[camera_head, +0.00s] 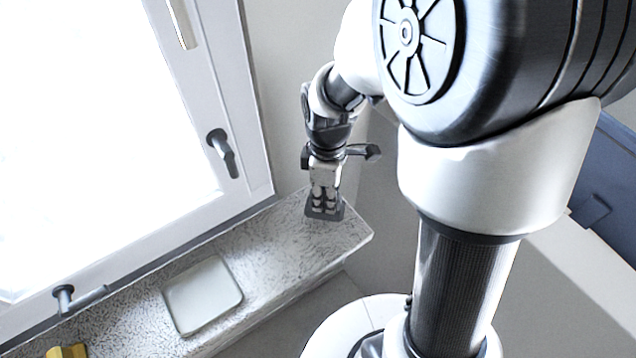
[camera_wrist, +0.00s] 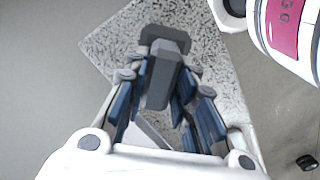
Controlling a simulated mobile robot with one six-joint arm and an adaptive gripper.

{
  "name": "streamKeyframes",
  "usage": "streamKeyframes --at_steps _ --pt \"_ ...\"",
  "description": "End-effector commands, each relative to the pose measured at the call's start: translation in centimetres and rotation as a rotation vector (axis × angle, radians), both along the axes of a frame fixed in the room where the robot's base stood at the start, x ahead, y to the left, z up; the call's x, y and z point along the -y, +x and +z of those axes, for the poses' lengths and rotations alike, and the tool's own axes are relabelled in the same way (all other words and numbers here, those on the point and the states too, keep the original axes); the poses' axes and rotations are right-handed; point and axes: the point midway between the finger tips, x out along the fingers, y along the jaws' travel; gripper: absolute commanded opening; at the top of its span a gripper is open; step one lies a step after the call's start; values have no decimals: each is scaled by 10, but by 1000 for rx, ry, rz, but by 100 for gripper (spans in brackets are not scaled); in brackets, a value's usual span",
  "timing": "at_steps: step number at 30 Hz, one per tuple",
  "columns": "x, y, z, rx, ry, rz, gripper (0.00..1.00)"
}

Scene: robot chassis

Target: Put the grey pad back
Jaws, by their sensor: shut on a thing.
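My gripper (camera_head: 324,198) is shut on the dark grey pad (camera_head: 339,212) over the right end of the speckled window sill (camera_head: 290,240). In the wrist view the pad (camera_wrist: 163,85) is a grey block with a wider end, between the blue-lined fingers. The fingers hide part of its sides. The speckled sill (camera_wrist: 108,45) shows behind and below it. I cannot tell whether the pad touches the sill.
A pale square tray (camera_head: 203,294) lies on the sill to the left of my gripper. A yellow object (camera_head: 67,352) is at the lower left. The window handle (camera_head: 222,150) juts out above the sill. Sill between the tray and my gripper is bare.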

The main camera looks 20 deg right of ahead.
Motion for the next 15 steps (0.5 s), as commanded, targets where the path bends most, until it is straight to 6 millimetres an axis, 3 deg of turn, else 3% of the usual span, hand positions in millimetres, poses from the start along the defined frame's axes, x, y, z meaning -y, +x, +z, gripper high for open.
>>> streamKeyframes --at_steps 5,13,15 --pt "0 0 -12 0 0 0 6" --pt "0 0 -49 -1 0 0 6" --pt "0 0 -50 0 0 0 0"
